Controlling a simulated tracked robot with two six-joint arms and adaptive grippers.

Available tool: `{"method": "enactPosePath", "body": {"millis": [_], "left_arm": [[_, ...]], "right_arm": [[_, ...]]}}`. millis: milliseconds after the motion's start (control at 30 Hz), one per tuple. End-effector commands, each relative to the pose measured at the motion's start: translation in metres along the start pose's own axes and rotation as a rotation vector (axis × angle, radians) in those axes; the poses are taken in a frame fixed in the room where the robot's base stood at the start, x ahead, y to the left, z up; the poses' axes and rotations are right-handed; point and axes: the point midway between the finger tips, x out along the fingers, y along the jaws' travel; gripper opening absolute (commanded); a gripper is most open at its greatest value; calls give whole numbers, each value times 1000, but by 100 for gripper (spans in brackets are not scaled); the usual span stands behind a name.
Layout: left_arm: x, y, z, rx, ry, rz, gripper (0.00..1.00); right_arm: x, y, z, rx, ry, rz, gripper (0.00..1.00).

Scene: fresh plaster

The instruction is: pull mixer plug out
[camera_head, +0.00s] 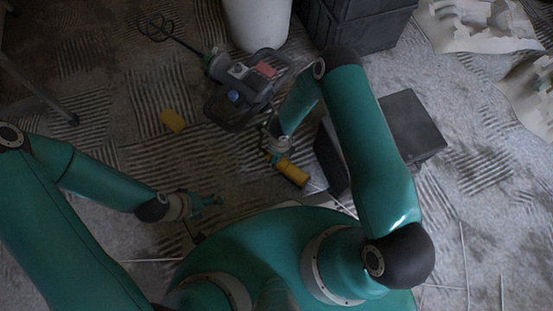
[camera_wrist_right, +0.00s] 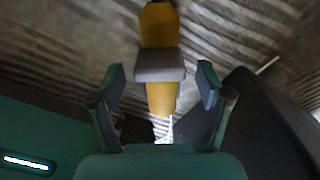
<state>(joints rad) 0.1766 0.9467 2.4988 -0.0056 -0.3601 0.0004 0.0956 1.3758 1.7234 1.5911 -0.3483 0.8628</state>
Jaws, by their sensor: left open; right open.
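The mixer (camera_head: 243,88), dark grey with a stirring rod and wire whisk, lies on the floor at the upper middle of the head view. A yellow connector with a grey collar (camera_head: 292,173) is by my right gripper (camera_head: 276,156). In the right wrist view the connector (camera_wrist_right: 158,28) runs lengthwise ahead of the open right gripper (camera_wrist_right: 160,72), its lower yellow end between the fingers. No finger visibly presses on it. Which part is the mixer plug I cannot tell. My left gripper (camera_head: 208,201) is open and empty, low over the floor at left.
A short yellow piece (camera_head: 172,121) lies on the floor left of the mixer. A dark box (camera_head: 414,124) stands right of my right arm. A white bucket (camera_head: 257,22) and black crates (camera_head: 360,30) are at the back. Floor between the left gripper and mixer is mostly clear.

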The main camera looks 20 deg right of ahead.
Motion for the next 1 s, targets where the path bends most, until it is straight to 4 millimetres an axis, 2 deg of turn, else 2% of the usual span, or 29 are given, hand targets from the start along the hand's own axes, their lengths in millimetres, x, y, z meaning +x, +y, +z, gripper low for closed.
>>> {"method": "enactPosePath", "body": {"millis": [33, 133, 467, 900, 933, 1000], "left_arm": [[4, -1, 0, 0, 0, 0, 68], [6, -2, 0, 0, 0, 0, 68], [6, -2, 0, 0, 0, 0, 68], [6, -2, 0, 0, 0, 0, 68], [6, -2, 0, 0, 0, 0, 68], [6, -2, 0, 0, 0, 0, 68]], "right_arm": [[7, 0, 0, 0, 1, 1, 77], [12, 0, 0, 0, 0, 0, 77], [13, 0, 0, -1, 0, 0, 77], [13, 1, 0, -2, 0, 1, 4], [13, 1, 0, -2, 0, 1, 0], [13, 1, 0, -2, 0, 1, 0]]}}
